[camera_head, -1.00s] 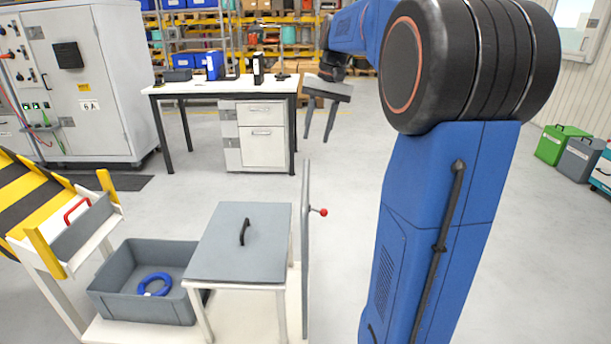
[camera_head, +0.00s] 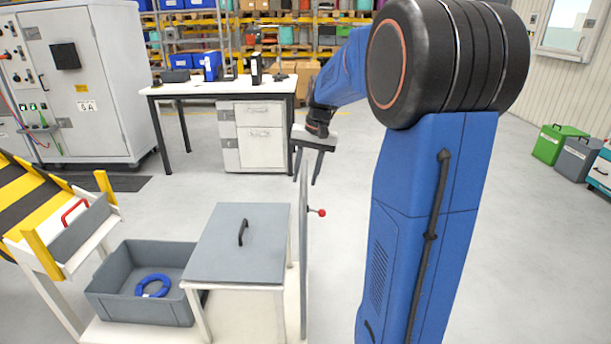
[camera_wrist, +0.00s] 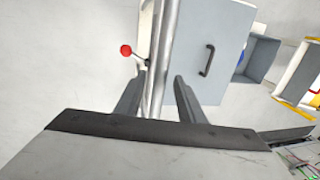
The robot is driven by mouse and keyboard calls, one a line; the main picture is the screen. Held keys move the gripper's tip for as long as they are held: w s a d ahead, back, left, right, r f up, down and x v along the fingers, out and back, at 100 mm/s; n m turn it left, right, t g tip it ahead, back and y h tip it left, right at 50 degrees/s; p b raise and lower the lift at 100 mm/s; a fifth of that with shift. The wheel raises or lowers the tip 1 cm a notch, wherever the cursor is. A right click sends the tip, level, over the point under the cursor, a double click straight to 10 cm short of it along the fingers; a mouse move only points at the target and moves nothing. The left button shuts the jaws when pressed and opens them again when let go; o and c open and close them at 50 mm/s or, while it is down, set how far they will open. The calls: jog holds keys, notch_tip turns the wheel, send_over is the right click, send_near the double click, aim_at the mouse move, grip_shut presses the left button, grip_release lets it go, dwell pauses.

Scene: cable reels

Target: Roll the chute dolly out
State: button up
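The dolly (camera_head: 98,332) is a low cream platform at the lower left of the head view. A grey upright push frame (camera_head: 304,245) stands at its right side, with a red-knobbed lever (camera_head: 318,212) on it. My gripper (camera_head: 306,181) is open and empty, pointing down at the frame's top. In the wrist view the frame's metal bar (camera_wrist: 162,50) passes between the two spread fingers (camera_wrist: 160,77); I cannot tell if it is at finger depth. The red knob (camera_wrist: 126,50) lies left of the fingers.
On the dolly are a grey crate (camera_head: 125,308) with a blue cable ring (camera_head: 152,286) and a stand with a grey lid (camera_head: 225,262). A yellow-black striped chute (camera_head: 35,195) with a red handle is at left. A workbench (camera_head: 215,88) stands behind.

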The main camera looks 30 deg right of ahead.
grip_shut()
jog(key=s+d, duration=0.8)
jog(key=d, duration=0.4)
jog(key=s+d, duration=0.8)
jog(key=d, duration=0.4)
jog(key=s+d, duration=0.8)
jog(key=d, duration=0.4)
jog(key=shift+s+d, duration=0.35)
jog(key=shift+s, duration=0.05)
grip_release()
jog(key=shift+s+d, duration=0.1)
jog(key=shift+d, duration=0.05)
